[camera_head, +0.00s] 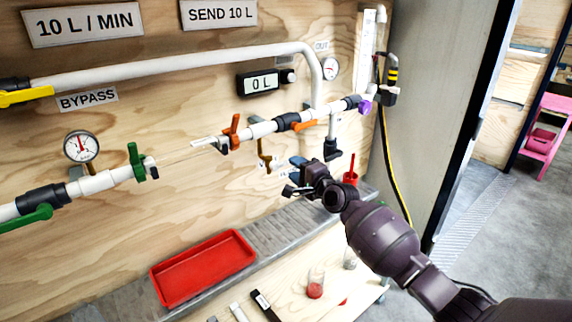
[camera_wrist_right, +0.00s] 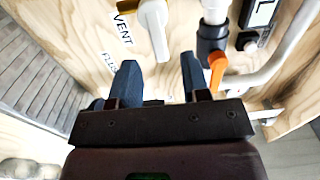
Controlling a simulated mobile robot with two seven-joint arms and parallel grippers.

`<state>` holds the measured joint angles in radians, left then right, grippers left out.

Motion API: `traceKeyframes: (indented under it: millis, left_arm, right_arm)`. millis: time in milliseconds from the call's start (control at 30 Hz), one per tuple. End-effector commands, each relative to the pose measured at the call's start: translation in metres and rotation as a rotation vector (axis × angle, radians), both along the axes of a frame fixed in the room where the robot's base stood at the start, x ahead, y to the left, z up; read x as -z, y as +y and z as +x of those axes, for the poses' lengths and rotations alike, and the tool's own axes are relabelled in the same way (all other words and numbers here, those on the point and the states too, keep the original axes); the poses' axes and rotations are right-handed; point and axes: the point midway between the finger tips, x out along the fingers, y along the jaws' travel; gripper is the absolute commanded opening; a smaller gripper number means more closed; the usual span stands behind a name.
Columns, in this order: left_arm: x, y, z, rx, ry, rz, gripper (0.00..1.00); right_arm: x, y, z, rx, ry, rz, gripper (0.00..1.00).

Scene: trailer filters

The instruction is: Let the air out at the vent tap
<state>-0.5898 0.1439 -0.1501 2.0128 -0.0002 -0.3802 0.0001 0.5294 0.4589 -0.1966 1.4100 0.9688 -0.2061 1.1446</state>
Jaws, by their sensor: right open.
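My right gripper (camera_head: 293,176) is open and empty, held in front of the plywood wall just right of a brass-coloured tap (camera_head: 264,156) that hangs below the white pipe. In the right wrist view its two blue fingers (camera_wrist_right: 160,76) are spread apart. A VENT label (camera_wrist_right: 123,28) is on the wall beyond them. A pale downward piece with a yellowish top (camera_wrist_right: 152,18) stands beside that label, beyond the gap between the fingers and apart from them. I cannot tell for sure whether it is the brass-coloured tap. My left gripper is not in view.
An orange-handled valve (camera_wrist_right: 217,72) is close beyond one finger; the litre display (camera_head: 264,82) is above the pipe. Pressure gauges (camera_head: 81,147), a green handle (camera_head: 136,161) and a purple knob (camera_head: 365,107) are along the pipework. A red tray (camera_head: 205,268) lies on the ledge below.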

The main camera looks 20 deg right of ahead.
Motion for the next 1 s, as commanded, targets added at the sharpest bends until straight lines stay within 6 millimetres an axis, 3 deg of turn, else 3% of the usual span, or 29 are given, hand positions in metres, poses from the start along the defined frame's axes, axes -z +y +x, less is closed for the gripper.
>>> traceKeyframes:
  millis: [300, 767, 1000]
  left_arm:
    - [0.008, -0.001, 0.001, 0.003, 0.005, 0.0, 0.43]
    - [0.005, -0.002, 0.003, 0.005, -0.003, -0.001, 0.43]
    - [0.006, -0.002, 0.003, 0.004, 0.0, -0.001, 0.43]
  right_arm:
    - [0.002, 0.013, 0.035, -0.001, 0.001, 0.0, 0.43]
    - [0.0, 0.016, 0.043, 0.0, 0.0, -0.001, 0.43]
    - [0.0, 0.016, 0.043, 0.0, 0.0, -0.001, 0.09]
